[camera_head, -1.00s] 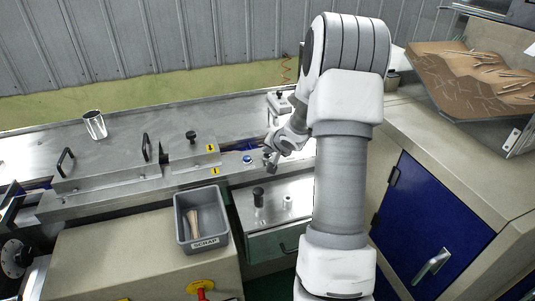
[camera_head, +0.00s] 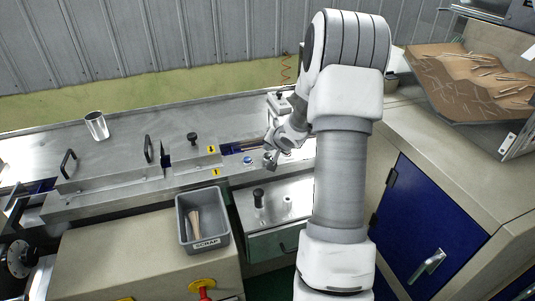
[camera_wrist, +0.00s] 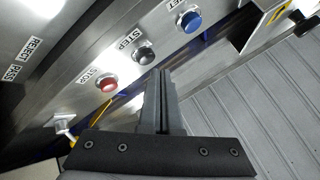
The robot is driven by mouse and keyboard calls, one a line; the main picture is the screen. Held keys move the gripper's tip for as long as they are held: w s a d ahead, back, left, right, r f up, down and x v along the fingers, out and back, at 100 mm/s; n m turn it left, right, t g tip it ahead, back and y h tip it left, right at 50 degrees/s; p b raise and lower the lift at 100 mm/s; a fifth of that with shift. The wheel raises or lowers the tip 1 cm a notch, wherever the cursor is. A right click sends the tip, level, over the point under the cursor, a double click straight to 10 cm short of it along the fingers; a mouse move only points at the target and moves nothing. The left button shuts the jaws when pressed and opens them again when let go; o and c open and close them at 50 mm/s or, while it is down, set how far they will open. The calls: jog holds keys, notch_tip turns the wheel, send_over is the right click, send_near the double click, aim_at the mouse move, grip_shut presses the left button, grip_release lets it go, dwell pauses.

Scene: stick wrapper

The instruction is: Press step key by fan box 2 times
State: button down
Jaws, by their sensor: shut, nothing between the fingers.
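The black STEP key (camera_wrist: 144,54) sits on a metal panel in the wrist view, between the red STOP key (camera_wrist: 107,83) and a blue key (camera_wrist: 189,20). My gripper (camera_wrist: 160,72) is shut and empty. Its fingertips appear just below and right of the STEP key in the picture; I cannot tell whether they touch it. In the head view my gripper (camera_head: 270,160) is at the bench front, right of the blue key (camera_head: 248,160); the STEP key is not clear there. I cannot identify the fan box.
A grey scrap bin (camera_head: 190,244) with sticks stands in front of the bench. A black knob (camera_head: 258,197) stands on the lower metal surface. A metal cup (camera_head: 96,125) is at the back left. A tray of sticks (camera_head: 470,85) is at the right.

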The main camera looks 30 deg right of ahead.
jog(key=shift+r+p, duration=2.5)
jog(key=shift+p, duration=0.35)
